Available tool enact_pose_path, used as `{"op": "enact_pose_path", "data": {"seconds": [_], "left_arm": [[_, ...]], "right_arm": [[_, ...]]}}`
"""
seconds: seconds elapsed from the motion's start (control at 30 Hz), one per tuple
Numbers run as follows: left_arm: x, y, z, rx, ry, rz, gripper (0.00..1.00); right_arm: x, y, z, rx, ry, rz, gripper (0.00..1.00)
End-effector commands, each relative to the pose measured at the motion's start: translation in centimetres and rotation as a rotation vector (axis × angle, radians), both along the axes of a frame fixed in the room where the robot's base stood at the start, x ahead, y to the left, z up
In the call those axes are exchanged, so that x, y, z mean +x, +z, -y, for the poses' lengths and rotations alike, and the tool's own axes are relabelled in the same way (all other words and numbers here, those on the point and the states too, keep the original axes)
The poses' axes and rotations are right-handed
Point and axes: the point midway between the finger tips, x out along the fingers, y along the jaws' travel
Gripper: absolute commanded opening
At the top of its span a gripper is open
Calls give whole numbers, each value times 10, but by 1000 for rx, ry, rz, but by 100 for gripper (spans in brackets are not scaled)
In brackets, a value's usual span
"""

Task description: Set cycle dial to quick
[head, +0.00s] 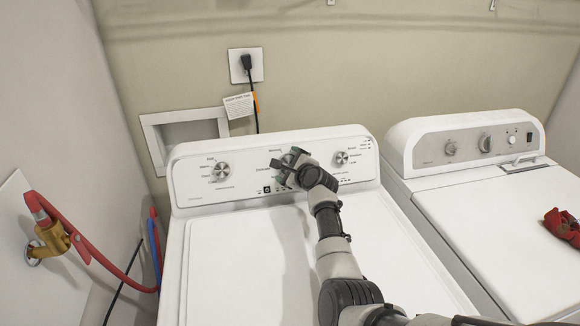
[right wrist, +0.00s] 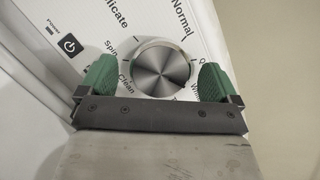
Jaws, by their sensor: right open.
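The cycle dial is a round brushed-metal knob (right wrist: 161,68) on the washer's white control panel. Printed labels circle it, with "Normal", "Delicate", "Spin" and "Clean" readable; others are partly covered. My right gripper (right wrist: 157,78) is open, with one green finger pad on each side of the dial. A small gap shows between the knob and the pads. In the head view my right gripper (head: 291,164) is at the middle of the panel and hides most of the dial. My left gripper is not in view.
The washer (head: 240,255) has smaller knobs left (head: 221,171) and right (head: 342,158) of my gripper. A power button (right wrist: 70,44) sits near the dial. A dryer (head: 500,220) stands at right with a red cloth (head: 562,226) on top. Red hoses (head: 90,248) are at left.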

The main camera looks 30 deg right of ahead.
Motion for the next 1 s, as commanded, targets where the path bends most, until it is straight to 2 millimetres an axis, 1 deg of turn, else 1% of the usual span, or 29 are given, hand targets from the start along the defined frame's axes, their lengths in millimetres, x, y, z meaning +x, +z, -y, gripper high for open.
{"op": "enact_pose_path", "data": {"seconds": [0.27, 0.3, 0.37, 0.6, 0.63, 0.87, 1.0], "left_arm": [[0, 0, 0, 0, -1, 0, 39], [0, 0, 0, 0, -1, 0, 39], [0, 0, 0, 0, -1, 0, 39], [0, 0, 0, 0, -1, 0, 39], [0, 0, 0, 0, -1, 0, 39], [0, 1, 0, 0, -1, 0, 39], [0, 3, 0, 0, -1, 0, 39]], "right_arm": [[1, 0, 0, 0, -1, 1, 93], [1, 0, 0, 0, 0, 0, 91], [1, 0, 0, 0, 0, 0, 82], [1, 0, 0, 0, 0, 0, 45], [1, 0, 0, 0, 0, 0, 43], [1, 0, 0, -21, 11, -6, 43], [1, 0, 0, -71, 36, -21, 43]]}}
